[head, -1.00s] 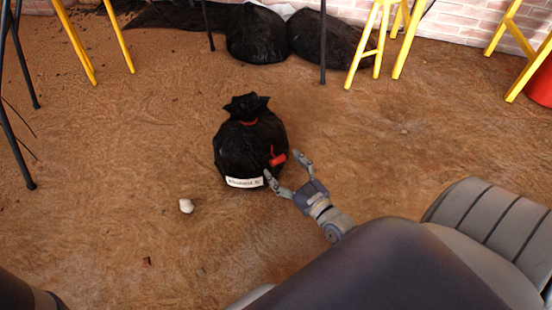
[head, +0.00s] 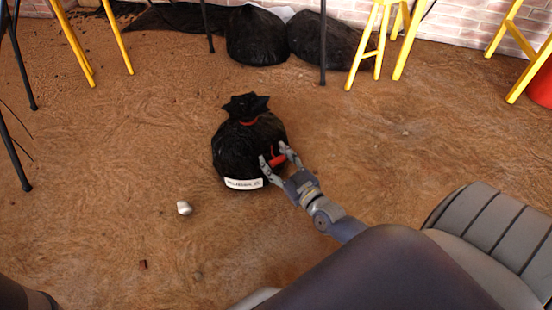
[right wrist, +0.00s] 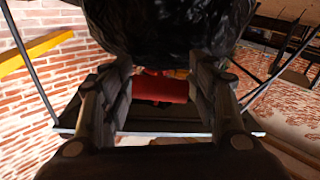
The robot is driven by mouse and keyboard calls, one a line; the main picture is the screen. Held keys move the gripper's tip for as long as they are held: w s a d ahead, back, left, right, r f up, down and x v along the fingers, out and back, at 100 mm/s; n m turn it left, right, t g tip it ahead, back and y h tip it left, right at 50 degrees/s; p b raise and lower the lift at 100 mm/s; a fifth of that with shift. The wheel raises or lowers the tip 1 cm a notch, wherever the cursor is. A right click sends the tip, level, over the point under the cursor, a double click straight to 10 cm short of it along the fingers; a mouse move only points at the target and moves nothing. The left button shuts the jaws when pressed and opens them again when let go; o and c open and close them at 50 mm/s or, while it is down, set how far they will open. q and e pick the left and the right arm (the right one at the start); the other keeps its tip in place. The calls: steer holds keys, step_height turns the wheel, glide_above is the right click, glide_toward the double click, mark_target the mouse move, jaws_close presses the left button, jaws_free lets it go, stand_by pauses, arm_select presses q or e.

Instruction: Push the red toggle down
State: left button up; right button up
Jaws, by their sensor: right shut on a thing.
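A black bag-like bundle (head: 240,150) with a red tie at its neck and a white label (head: 243,184) low on its front is in the middle of the head view. The red toggle (head: 278,160) is on its right side. My right gripper (head: 273,158) has its fingers on either side of the toggle and is shut on it. In the right wrist view, the red toggle (right wrist: 165,89) lies between the two fingers (right wrist: 165,85), below the black bag surface (right wrist: 165,25). Parts of the toggle are hidden by the fingers. My left gripper is not in view.
Black bags (head: 257,38) lie by the brick wall at the back. Yellow stool legs (head: 372,48) and thin dark poles (head: 323,45) stand nearby. A small white stone (head: 184,208) lies at front left. The brown ground around the bag is mostly clear.

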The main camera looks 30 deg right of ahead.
step_height(320, 180, down, 6)
steer(key=b, duration=0.2)
steer(key=shift+b, duration=0.35)
steer(key=shift+f, duration=0.25)
steer(key=shift+c, duration=0.2)
steer(key=o, duration=1.6)
steer(key=shift+s+f, duration=0.1)
steer(key=shift+f, duration=0.05)
steer(key=shift+r, duration=0.2)
steer(key=s, duration=1.2)
